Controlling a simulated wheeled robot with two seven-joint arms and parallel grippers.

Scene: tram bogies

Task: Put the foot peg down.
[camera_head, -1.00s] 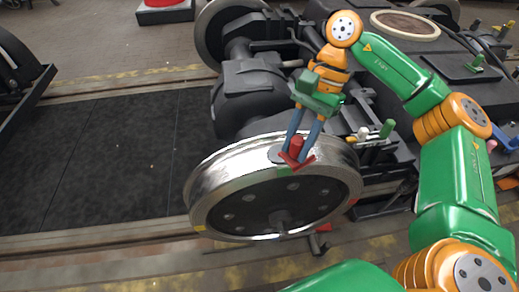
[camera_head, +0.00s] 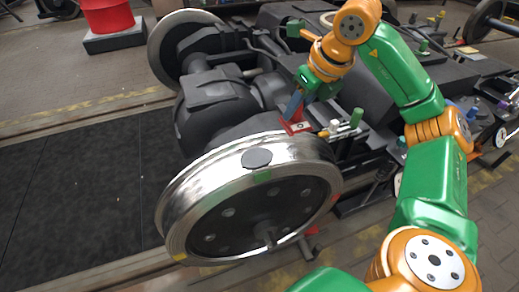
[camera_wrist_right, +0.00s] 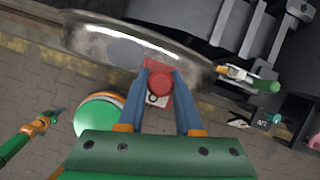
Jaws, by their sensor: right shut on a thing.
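The red foot peg (camera_head: 297,126), a flat piece with a round knob, is held between the blue fingers of my right gripper (camera_head: 297,108). It is over the far right side of the wheel's rim; I cannot tell whether it touches anything. In the right wrist view the foot peg (camera_wrist_right: 159,84) sits between both fingertips of the right gripper (camera_wrist_right: 160,80), beside the shiny rim. A dark round patch (camera_head: 257,159) on top of the wheel's tread is bare. A green and orange arm, seemingly my left one, shows small in the wrist view; its gripper (camera_wrist_right: 58,111) is too small to read.
The steel wheel (camera_head: 250,215) stands in front of the dark bogie frame (camera_head: 225,95). A green-handled part (camera_head: 356,118) is close to the right of the gripper. A red drum (camera_head: 107,15) stands at the back left. The dark floor mat (camera_head: 80,170) is clear.

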